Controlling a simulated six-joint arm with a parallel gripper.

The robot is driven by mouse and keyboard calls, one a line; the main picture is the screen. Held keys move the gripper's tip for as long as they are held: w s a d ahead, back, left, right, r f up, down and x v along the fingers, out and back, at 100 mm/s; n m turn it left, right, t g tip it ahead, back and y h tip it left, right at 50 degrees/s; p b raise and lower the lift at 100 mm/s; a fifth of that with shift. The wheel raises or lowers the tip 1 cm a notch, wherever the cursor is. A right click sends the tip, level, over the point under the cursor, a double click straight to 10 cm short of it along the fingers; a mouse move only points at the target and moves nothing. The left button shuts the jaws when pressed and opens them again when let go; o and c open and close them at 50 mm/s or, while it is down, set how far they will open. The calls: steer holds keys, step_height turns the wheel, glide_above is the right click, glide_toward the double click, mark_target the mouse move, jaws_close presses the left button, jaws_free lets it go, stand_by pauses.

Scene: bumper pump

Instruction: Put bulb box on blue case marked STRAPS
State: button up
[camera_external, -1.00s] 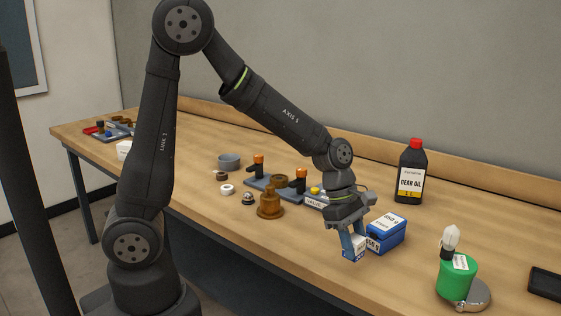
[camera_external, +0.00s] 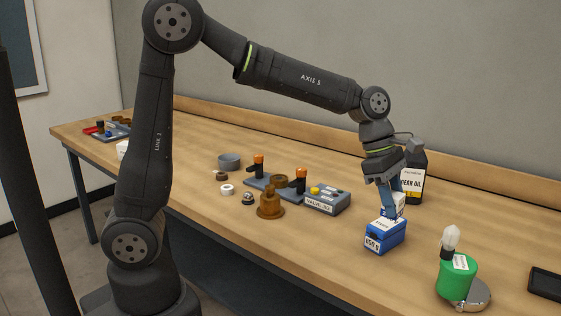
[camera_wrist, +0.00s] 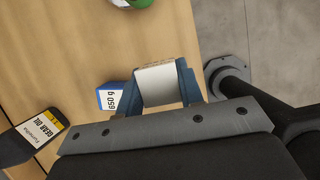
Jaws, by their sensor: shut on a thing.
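The small white-and-blue bulb box (camera_external: 398,208) is between the blue fingers of my gripper (camera_external: 388,203), which is shut on it. In the wrist view the box shows a pale face (camera_wrist: 158,84) between the fingers (camera_wrist: 157,92). The blue case (camera_external: 387,237) stands on the bench directly below the box in the external view. Its visible label looks like "850 g"; no STRAPS mark is readable. The case also shows partly behind the fingers in the wrist view (camera_wrist: 108,97). The box overlaps the case's top in the picture; I cannot tell whether they touch.
A gear oil bottle (camera_external: 414,178) stands behind my gripper. A green cylinder (camera_external: 456,278) with a bulb-like white top is at the right front. A grey valve block (camera_external: 327,201) and a brown fitting (camera_external: 270,203) are to the left. A dark tray (camera_external: 546,283) lies far right.

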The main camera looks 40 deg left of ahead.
steer(key=w, duration=0.4)
glide_above(393, 224)
steer(key=a, duration=0.2)
steer(key=f, duration=0.5)
steer(key=shift+d+f, duration=0.2)
steer(key=shift+f, duration=0.2)
steer(key=shift+w+f, duration=0.1)
steer(key=shift+f, duration=1.9)
steer(key=shift+f, duration=0.1)
steer(key=o, duration=0.5)
steer(key=shift+f, duration=0.1)
steer(key=o, duration=0.5)
steer(key=v, duration=1.2)
steer(key=shift+r, duration=0.25)
